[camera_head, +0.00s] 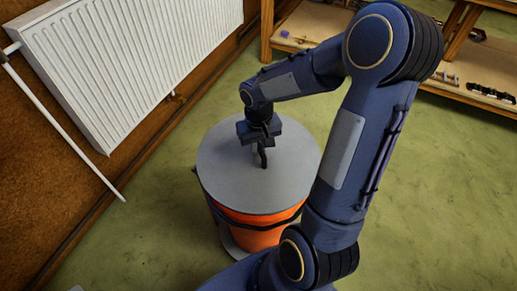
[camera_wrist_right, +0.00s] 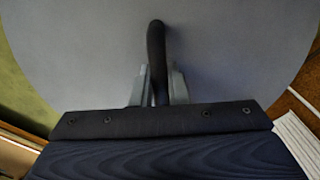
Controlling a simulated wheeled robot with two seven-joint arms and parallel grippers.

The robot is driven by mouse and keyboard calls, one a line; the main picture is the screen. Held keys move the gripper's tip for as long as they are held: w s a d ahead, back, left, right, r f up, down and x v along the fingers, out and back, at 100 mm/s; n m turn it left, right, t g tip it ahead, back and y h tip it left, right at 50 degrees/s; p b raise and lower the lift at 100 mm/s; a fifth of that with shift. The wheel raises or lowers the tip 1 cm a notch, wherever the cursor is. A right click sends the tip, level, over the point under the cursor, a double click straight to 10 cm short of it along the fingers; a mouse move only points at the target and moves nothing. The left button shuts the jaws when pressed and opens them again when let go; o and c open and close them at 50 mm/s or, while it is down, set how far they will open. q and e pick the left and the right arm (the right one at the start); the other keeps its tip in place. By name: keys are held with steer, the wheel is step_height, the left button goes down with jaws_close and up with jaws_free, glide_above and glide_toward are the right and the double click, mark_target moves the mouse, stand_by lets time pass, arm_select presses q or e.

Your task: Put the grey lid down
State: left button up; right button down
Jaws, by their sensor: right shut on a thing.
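The grey lid (camera_head: 232,180) is a round flat disc in the head view. It lies over the top of an orange bucket (camera_head: 255,235); I cannot tell whether it rests on the rim or is held just above it. My right gripper (camera_head: 262,150) is above the lid's middle, shut on the lid's dark handle. In the right wrist view the dark handle (camera_wrist_right: 156,45) stands between the two fingers of the gripper (camera_wrist_right: 158,88), with the grey lid (camera_wrist_right: 230,45) filling the background. My left gripper is not in view.
A white radiator (camera_head: 135,60) hangs on the brown wall at the left, with a white pipe (camera_head: 65,125) below it. Wooden shelves (camera_head: 470,85) with small items stand at the top right. The green floor (camera_head: 440,190) is clear at the right.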

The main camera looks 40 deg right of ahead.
mark_target(259, 160)
steer(key=shift+f+b, duration=2.5)
steer(key=shift+f, duration=0.65)
steer(key=shift+f, duration=0.2)
steer(key=c, duration=1.3)
jaws_free()
steer(key=shift+c, duration=0.2)
